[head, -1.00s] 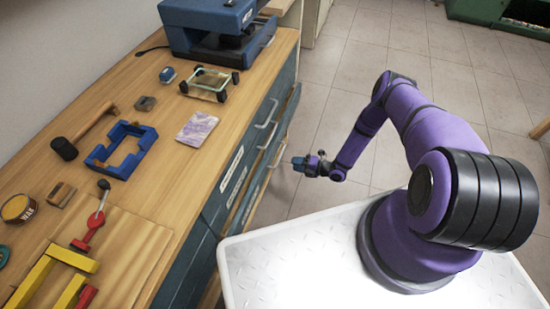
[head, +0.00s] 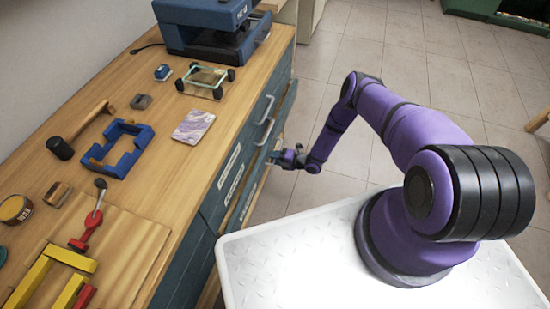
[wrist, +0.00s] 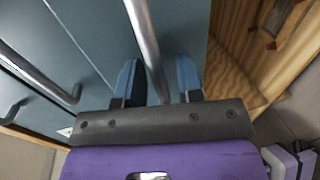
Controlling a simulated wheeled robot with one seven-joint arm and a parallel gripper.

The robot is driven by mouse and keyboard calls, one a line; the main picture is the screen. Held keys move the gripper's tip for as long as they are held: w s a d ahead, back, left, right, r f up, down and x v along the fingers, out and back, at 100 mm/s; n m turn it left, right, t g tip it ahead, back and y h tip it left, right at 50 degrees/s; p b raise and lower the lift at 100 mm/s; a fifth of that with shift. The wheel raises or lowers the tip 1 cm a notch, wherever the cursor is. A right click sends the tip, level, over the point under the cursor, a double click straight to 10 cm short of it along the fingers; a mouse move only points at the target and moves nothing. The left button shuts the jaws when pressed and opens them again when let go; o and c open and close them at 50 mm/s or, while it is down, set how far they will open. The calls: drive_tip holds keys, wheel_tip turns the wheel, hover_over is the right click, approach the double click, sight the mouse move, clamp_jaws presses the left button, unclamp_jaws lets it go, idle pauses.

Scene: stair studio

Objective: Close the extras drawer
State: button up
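A teal drawer (head: 289,104) stands slightly pulled out from the workbench, with a strip of its wood showing behind the front. I cannot read the labels, so I cannot confirm it is the extras drawer. My gripper (head: 288,158) is low beside this front in the head view. In the wrist view my gripper (wrist: 158,68) is open, with a blue finger on each side of a metal handle bar (wrist: 142,30). The bar lies nearer the left finger, and a gap shows on the right.
The wooden benchtop (head: 215,170) holds a blue machine (head: 205,25), a blue frame (head: 122,150), a mallet (head: 62,148) and a patterned tile (head: 193,127). Other handles (head: 263,108) are on the bench front.

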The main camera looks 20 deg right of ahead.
sight(266, 155)
clamp_jaws()
drive_tip(key=shift+r+x, duration=0.25)
drive_tip(key=shift+x, duration=0.85)
drive_tip(key=shift+r+x, duration=0.2)
drive_tip(key=shift+x, duration=0.9)
drive_tip(key=shift+w, duration=0.1)
drive_tip(key=shift+o, duration=0.9)
unclamp_jaws()
drive_tip(key=shift+a, duration=0.1)
drive_tip(key=v, duration=1)
drive_tip(key=shift+s+d, duration=0.25)
drive_tip(key=shift+d, duration=0.1)
